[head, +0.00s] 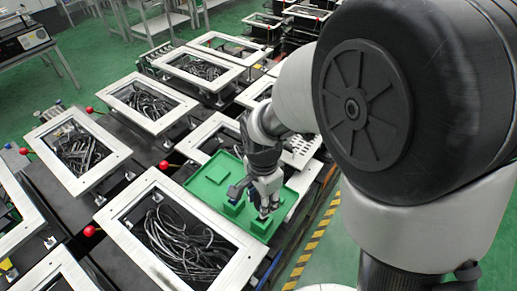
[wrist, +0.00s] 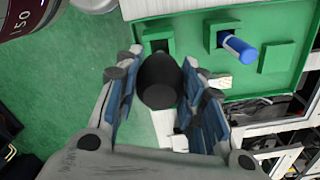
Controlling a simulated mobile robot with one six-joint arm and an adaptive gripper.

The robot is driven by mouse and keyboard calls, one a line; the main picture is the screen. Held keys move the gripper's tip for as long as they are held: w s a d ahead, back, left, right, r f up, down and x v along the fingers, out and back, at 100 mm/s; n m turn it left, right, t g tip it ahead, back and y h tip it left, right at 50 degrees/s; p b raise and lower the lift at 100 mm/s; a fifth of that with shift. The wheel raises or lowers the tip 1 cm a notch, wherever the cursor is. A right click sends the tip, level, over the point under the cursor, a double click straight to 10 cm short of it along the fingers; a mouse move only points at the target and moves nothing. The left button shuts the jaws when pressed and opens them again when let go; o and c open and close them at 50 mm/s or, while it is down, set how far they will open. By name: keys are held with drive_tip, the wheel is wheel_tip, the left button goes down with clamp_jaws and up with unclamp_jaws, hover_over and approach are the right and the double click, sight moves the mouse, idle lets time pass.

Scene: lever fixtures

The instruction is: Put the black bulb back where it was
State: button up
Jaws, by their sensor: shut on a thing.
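The black bulb (wrist: 158,82) is between the blue-padded fingers of my gripper (wrist: 162,62) in the wrist view, and the gripper is shut on it. In the wrist view a green holder block with a dark opening (wrist: 157,36) is just beyond the bulb. I cannot tell whether the bulb touches this block. The green tray (wrist: 293,85) bears this block and others. In the head view my gripper (head: 264,208) is over the right part of the green tray (head: 207,185). The bulb is hard to make out there.
A blue bulb-like piece (wrist: 238,49) sticks out of the neighbouring holder block, to the right of my gripper in the wrist view. A plain green block (wrist: 277,57) lies farther right. White-framed boxes of black cables (head: 185,240) surround the tray. Red ball-ended levers (head: 164,165) stand to the left.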

drive_tip(key=shift+f+b, duration=0.7)
drive_tip(key=shift+f, duration=2.6)
drive_tip(key=shift+c, duration=0.2)
drive_tip(key=o, duration=0.7)
drive_tip(key=shift+o, duration=0.2)
wheel_tip(320, 180, up, 12)
drive_tip(key=p, duration=0.3)
drive_tip(key=shift+d+r, duration=0.1)
drive_tip(key=shift+r, duration=0.15)
drive_tip(key=s+d+r+n+t, duration=0.4)
drive_tip(key=s+d+r+n, duration=0.6)
drive_tip(key=s+r+n, duration=0.2)
drive_tip(key=shift+s+d+r+t, duration=0.3)
drive_tip(key=shift+s+d+r, duration=0.1)
drive_tip(key=shift+s+r, duration=0.3)
